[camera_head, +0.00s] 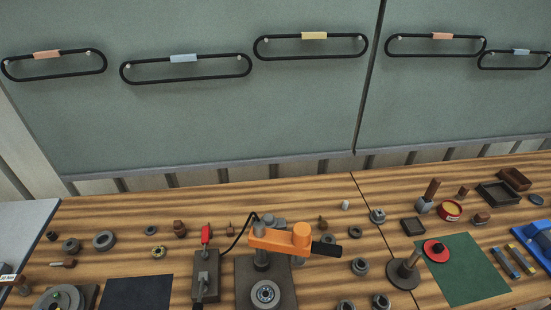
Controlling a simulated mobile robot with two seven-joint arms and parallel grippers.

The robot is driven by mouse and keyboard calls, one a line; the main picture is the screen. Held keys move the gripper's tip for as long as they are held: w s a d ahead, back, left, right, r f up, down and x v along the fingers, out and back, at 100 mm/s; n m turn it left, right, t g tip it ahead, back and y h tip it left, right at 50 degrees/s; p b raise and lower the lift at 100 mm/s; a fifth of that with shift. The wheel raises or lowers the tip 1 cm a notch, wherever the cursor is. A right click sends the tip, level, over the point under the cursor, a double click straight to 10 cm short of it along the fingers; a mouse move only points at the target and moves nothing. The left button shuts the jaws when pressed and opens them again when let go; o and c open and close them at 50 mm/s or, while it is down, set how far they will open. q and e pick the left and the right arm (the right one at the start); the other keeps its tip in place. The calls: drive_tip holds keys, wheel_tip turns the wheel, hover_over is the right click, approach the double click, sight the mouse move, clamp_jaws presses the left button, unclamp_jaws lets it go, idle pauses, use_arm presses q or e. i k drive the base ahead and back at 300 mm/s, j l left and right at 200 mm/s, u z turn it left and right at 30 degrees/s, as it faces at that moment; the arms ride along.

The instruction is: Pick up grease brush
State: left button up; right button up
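A brown block-shaped handle (432,187) stands up out of a small grey cup (424,206) at the right back of the bench. It may be the grease brush; its bristles do not show and it is too small to be sure. A round red tin with a yellowish content (451,209) stands just right of the cup. Neither of my grippers is in view.
An orange-topped press with a black handle (281,241) stands at the front middle. A green mat (466,277) with a red disc (436,250) lies at right. Clear wood (300,192) runs along the back.

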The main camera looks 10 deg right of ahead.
sight(436, 181)
drive_tip(key=z, duration=1.45)
